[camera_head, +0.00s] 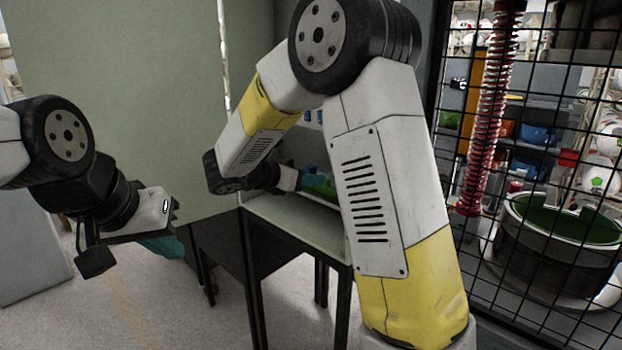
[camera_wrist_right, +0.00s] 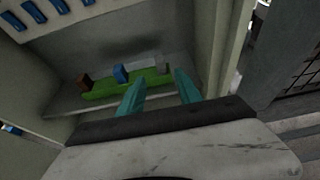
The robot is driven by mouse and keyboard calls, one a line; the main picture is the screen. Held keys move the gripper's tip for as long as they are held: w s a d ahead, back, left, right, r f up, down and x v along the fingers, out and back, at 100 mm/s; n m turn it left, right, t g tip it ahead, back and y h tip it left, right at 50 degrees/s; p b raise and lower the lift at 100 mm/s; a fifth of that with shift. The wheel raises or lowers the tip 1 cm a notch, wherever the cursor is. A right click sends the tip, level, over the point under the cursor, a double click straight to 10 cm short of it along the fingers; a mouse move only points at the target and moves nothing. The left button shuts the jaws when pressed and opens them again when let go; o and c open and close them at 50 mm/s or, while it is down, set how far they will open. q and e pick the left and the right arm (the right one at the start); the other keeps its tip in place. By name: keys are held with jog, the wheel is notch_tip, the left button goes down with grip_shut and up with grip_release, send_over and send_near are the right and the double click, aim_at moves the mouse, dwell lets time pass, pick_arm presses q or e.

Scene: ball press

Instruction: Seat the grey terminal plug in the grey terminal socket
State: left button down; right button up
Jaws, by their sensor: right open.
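I cannot pick out a grey terminal plug or grey terminal socket in either view. In the head view my right arm hides much of the right gripper's workspace. My left gripper (camera_head: 165,246) hangs at the left with teal fingers pointing down-right, away from the table; its opening is unclear.
A pale table (camera_head: 300,222) with dark legs stands inside the alcove. Blue pieces (camera_wrist_right: 42,12) line the upper wall. A black wire-mesh fence (camera_head: 480,200) stands at the right, near a red spring column (camera_head: 492,100) and a round tub (camera_head: 550,250). Floor at lower left is clear.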

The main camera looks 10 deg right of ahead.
jog(key=s+d+m+g+y, duration=0.35)
jog(key=s+m, duration=0.25)
jog(key=s, duration=0.2)
jog(key=s+d+m+g+y, duration=0.2)
jog(key=s+d+m, duration=0.25)
jog(key=s, duration=0.35)
jog(key=s+a+r+m+t+y, duration=0.1)
jog(key=s+a+m+y, duration=0.1)
jog(key=s+m+y, duration=0.2)
jog(key=s+a+m+t+y, duration=0.2)
jog(key=s+a+m+y, duration=0.1)
jog(key=s+m, duration=0.4)
jog(key=m, duration=0.3)
jog(key=shift+s+a+r+y, duration=0.25)
jog(key=shift+s+r+y, duration=0.05)
jog(key=shift+r+y, duration=0.1)
jog(key=shift+m, duration=0.25)
jog(key=shift+c, duration=0.5)
jog(key=shift+a, duration=0.1)
